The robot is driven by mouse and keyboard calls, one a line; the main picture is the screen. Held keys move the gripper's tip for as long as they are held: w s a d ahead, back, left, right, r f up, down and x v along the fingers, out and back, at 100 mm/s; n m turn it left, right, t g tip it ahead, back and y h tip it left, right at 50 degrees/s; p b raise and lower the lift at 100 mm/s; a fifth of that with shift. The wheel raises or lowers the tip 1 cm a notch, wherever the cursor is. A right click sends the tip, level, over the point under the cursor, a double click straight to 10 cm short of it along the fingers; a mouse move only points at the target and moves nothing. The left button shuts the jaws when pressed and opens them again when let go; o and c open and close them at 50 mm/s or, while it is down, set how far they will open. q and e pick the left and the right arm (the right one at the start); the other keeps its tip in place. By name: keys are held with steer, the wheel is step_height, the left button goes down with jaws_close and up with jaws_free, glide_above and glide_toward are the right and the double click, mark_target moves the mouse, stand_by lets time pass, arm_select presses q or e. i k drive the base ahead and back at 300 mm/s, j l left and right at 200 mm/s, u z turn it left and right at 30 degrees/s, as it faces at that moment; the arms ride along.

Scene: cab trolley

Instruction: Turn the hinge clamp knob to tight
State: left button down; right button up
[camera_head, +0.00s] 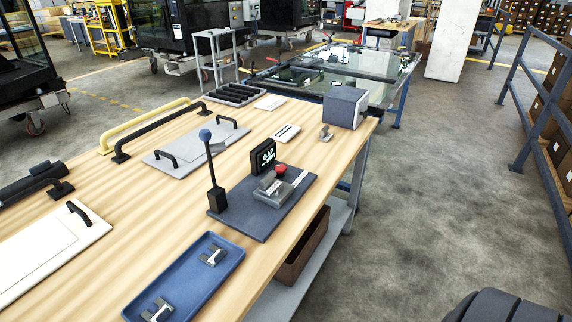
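A small red knob (281,169) sits on a grey metal clamp block (276,188) on a dark grey plate (258,225), at the right side of the wooden trolley top. I take this to be the hinge clamp; its tightness cannot be told from this view. A small black sign (263,157) reading "GAP" stands just behind it. A lever with a blue ball (205,135) stands upright on a black base at the plate's left. Neither of my grippers is in view.
A blue tray (215,273) with two metal hinge pieces lies in front of the plate. A grey box (345,107) stands at the far right corner. Panels with black handles (78,214) lie left. A brown bin (303,247) sits on the lower shelf. Open floor lies right.

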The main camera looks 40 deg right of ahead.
mark_target(280, 169)
steer(key=z, duration=1.15)
steer(key=i+l+u, duration=0.15)
steer(key=l+u, duration=0.15)
